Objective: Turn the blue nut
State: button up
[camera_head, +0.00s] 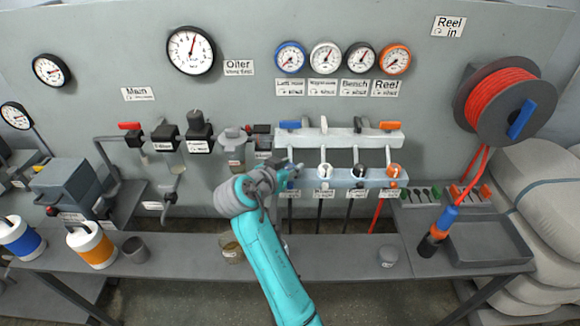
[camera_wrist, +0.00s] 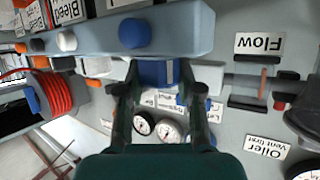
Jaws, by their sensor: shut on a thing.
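The blue nut (camera_wrist: 153,74) is in the wrist view, between the tips of my gripper (camera_wrist: 157,80). One dark finger is on each side of it, and the gripper is shut on it. The nut sits just beyond a light grey manifold bar (camera_wrist: 180,32) with a round blue knob (camera_wrist: 135,34) on its face. In the head view my gripper (camera_head: 284,171) reaches the left end of the lower manifold bar (camera_head: 345,178). The nut is hidden behind the gripper there.
Upper bar (camera_head: 350,138) carries coloured levers. Gauges (camera_head: 290,57) and labels hang above. An orange knob (camera_head: 394,171) is on the lower bar's right. A hose reel (camera_head: 505,100) with red hose hangs right.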

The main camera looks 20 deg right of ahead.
jog(key=shift+f+m+g+h, duration=0.1)
jog(key=shift+m+g+h, duration=0.2)
jog(key=shift+m+g, duration=0.25)
grip_shut()
jog(key=o, duration=1.2)
grip_release()
jog(key=shift+c, duration=0.2)
jog(key=v, duration=1.2)
